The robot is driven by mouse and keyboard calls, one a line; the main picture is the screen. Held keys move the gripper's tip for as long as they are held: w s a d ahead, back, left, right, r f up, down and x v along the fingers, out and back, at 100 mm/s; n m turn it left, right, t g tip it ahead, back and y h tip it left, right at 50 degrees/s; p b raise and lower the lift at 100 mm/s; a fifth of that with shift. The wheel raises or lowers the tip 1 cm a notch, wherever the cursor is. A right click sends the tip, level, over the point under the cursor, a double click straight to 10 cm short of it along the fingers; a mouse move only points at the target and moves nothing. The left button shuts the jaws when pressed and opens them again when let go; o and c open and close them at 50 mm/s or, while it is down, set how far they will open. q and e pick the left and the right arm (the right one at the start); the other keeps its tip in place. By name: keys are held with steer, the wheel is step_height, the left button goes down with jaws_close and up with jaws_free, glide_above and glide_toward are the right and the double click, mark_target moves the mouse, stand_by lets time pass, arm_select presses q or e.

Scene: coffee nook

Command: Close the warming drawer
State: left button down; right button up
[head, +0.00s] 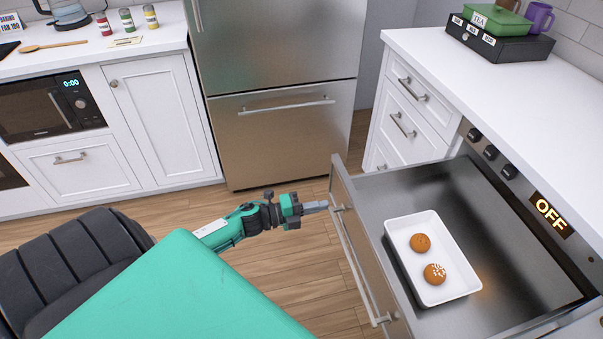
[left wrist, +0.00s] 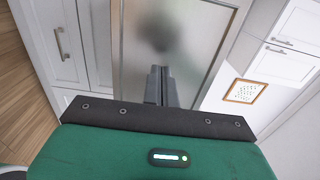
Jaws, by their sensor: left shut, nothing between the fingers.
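The warming drawer (head: 470,190) is pulled far out from the right-hand counter. Its steel front (head: 352,207) faces left and carries a long bar handle (head: 360,265). Inside is a white tray (head: 455,290) with two round brown buns, a plain one (head: 420,243) and one with white topping (head: 434,274). My left gripper (head: 322,206) is shut and empty, its tips at the outer side of the drawer front, near the handle's far end. In the left wrist view the shut fingers (left wrist: 160,86) point at a steel panel (left wrist: 180,45) with a dark blurred reflection. I cannot tell whether they touch.
Knobs (head: 490,152) and an OFF display (head: 550,214) sit on the panel above the drawer. Closed white drawers (head: 412,110) stand beyond it, and a steel fridge (head: 275,70) is at the back. Wooden floor (head: 290,265) is free left of the drawer.

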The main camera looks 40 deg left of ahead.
mark_target(339, 202)
arm_select(q)
steer(key=shift+x, duration=1.05)
steer(key=shift+w+d, duration=0.3)
steer(key=shift+w, duration=0.05)
arm_select(e)
steer(key=shift+s+d+f, duration=0.1)
steer(key=shift+s+f, duration=0.1)
steer(key=shift+f, duration=0.55)
steer(key=shift+w+r, duration=0.1)
steer(key=shift+r, duration=0.05)
